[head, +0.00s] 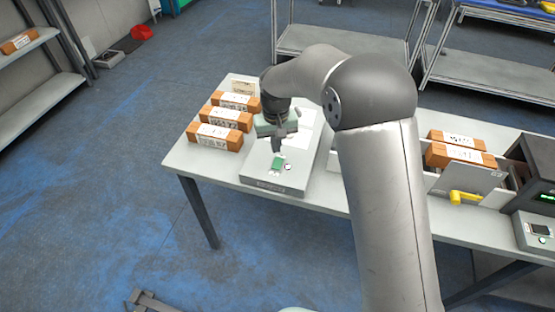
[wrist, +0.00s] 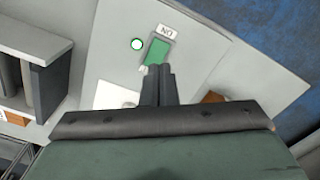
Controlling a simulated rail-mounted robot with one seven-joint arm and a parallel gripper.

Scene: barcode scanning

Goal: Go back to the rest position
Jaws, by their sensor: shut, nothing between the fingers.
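My gripper (head: 277,149) is shut and empty. It hangs above the grey device plate (head: 256,173) on the table (head: 180,153). In the wrist view the shut fingers (wrist: 158,72) point at a green switch (wrist: 157,50) with a label reading "ON". The green switch also shows in the head view (head: 277,163), just below the fingertips. Whether the fingertips touch it I cannot tell. A small round light (wrist: 137,44) sits beside the switch.
Several brown boxes with white labels (head: 214,137) stand left of the plate. More boxes (head: 459,155) stand in a rack on the right, near a yellow scanner (head: 464,197) and a dark machine (head: 535,170). Metal shelving (head: 485,72) stands behind. Open floor (head: 90,215) lies left.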

